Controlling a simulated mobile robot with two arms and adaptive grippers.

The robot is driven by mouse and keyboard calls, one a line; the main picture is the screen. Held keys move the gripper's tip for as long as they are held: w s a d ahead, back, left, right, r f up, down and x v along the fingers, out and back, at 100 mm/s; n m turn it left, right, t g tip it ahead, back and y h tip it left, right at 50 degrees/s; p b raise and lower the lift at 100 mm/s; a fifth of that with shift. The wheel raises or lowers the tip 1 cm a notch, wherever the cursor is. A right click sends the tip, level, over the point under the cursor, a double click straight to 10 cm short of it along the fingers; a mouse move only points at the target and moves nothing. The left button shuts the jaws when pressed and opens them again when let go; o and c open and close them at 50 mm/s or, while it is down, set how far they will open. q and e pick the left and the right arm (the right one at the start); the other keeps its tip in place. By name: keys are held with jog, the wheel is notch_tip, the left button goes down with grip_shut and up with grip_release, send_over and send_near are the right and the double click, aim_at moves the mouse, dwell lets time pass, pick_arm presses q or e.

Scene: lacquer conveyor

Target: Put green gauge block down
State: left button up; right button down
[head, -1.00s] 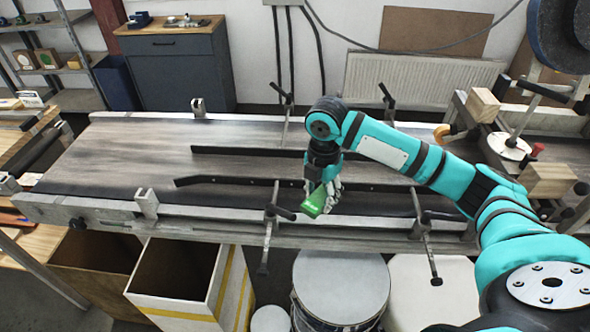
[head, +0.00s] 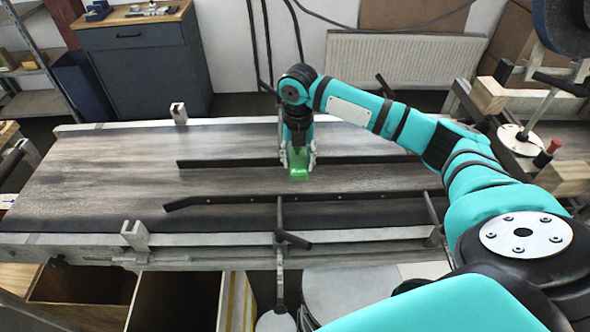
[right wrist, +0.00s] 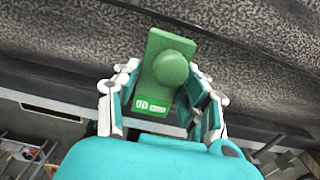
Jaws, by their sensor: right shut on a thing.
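The green gauge block (head: 299,169) is in my right gripper (head: 298,157), over the conveyor belt (head: 110,170) near the far guide rail. I cannot tell whether the block touches the belt. In the right wrist view the green block (right wrist: 160,62) has a round green knob and a small white label, and sits between the two fingers of my right gripper (right wrist: 163,88). The fingers are shut on it. My left gripper is not in view.
A dark far guide rail (head: 225,162) and near guide rail (head: 235,200) run along the belt. A clamp bracket (head: 135,236) stands on the front edge. Open bins (head: 172,300) are below. The belt's left part is clear.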

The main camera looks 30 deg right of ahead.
aim_at(297, 173)
notch_tip(297, 173, down, 3)
jog(key=shift+w+r, duration=0.15)
notch_tip(297, 173, down, 3)
jog(key=shift+p, duration=0.5)
jog(key=c, duration=1.2)
grip_release()
jog(key=shift+f, duration=0.2)
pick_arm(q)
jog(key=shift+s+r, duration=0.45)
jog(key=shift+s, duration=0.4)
pick_arm(e)
jog(key=o, duration=0.5)
